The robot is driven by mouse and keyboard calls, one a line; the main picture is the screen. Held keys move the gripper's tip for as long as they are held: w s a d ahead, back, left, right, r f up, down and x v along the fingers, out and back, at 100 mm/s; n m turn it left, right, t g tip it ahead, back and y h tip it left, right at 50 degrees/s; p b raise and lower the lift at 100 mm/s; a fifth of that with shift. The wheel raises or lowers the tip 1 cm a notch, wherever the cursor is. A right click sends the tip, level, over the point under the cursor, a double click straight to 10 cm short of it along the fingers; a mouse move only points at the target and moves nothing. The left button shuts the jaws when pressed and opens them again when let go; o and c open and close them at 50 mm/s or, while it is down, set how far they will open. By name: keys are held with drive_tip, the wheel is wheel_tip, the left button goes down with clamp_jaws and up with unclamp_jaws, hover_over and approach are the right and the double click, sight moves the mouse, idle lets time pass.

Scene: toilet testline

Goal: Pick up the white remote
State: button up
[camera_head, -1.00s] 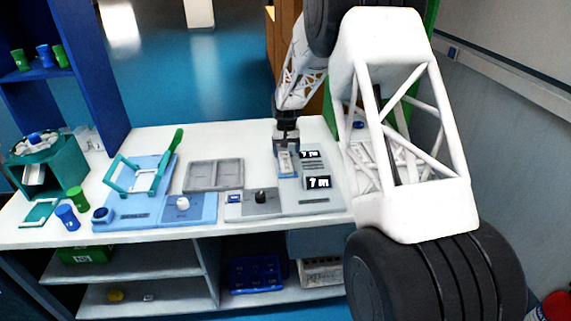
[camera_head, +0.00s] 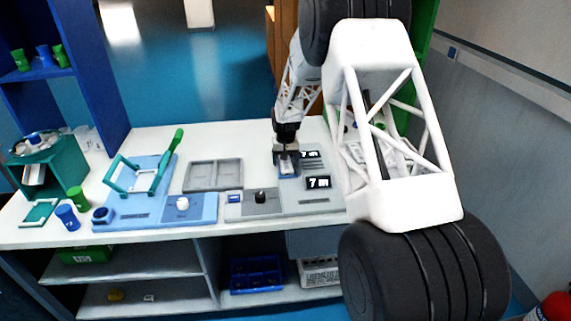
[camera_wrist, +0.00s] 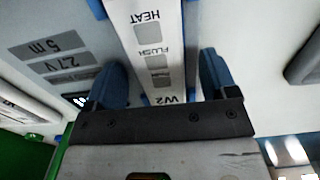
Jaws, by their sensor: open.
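The white remote (camera_wrist: 155,45) has grey buttons marked HEAT and FLUSH, and it fills the top middle of the wrist view. My gripper (camera_wrist: 165,80) is open, with one blue finger on each side of the remote's body. A narrow gap shows between the fingers and the remote's sides. In the head view my gripper (camera_head: 287,168) is low over the grey panel (camera_head: 308,202) at the right of the table. There the gripper covers most of the remote, and the fingertips are too small to make out.
Display blocks (camera_head: 318,182) stand close to the right of my gripper. A grey two-part tray (camera_head: 213,175) lies to the left. A blue panel (camera_head: 150,205) with a green-handled frame is farther left. The white table (camera_head: 235,140) is clear behind the tray.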

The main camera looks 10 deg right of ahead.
idle(0.5)
drive_tip(key=c, duration=1)
